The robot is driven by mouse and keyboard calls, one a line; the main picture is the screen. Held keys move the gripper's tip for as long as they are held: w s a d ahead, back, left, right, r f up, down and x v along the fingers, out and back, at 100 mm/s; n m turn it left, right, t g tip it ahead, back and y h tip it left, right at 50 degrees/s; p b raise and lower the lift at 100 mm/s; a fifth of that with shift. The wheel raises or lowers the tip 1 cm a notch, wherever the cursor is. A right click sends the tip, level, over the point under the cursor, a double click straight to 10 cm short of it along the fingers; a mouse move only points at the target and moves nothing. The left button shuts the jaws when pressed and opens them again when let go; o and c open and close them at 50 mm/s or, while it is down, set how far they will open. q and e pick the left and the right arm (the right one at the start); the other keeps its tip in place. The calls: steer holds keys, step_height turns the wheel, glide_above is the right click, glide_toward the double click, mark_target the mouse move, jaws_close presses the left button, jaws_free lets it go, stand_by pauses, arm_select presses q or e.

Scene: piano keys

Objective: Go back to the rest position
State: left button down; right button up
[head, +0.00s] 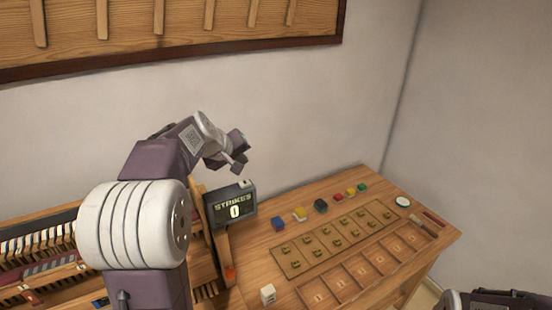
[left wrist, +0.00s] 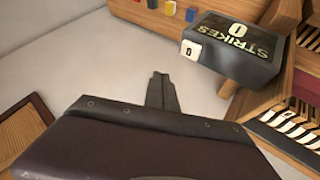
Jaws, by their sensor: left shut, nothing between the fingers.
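My left gripper (head: 238,163) is shut and empty, raised in front of the wall, above and just left of the strikes display. In the left wrist view its closed fingers (left wrist: 160,92) point up the picture at bare wall. The right arm shows only as a dark piece at the bottom right corner of the head view; its fingers are out of view. The strikes display (head: 231,208) reads 0 and also shows in the left wrist view (left wrist: 236,45). The piano keys (head: 40,242) are at the left, partly hidden behind my left arm.
A wooden table (head: 262,243) holds several coloured blocks, a compartment tray (head: 338,290) and a white die-like block (head: 268,294). A wooden board (head: 200,48) hangs on the wall above. The wall space right of my left gripper is clear.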

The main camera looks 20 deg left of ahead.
arm_select(q)
steer(key=s+d+f+m+g+h+b, duration=0.1)
steer(key=s+d+f+m+g+b, duration=0.2)
steer(key=d+f, duration=0.55)
steer(key=s+d+f+m+g+h+b, duration=0.1)
steer(key=s+d+f+m+b, duration=0.15)
steer(key=s+d+f, duration=0.4)
steer(key=s+f+m+g+y+b, duration=0.1)
steer(key=s+f+m+g, duration=0.2)
steer(key=s+f, duration=1.2)
steer(key=shift+d+g+y, duration=0.15)
steer(key=shift+g+y, duration=0.15)
steer(key=shift+g, duration=0.2)
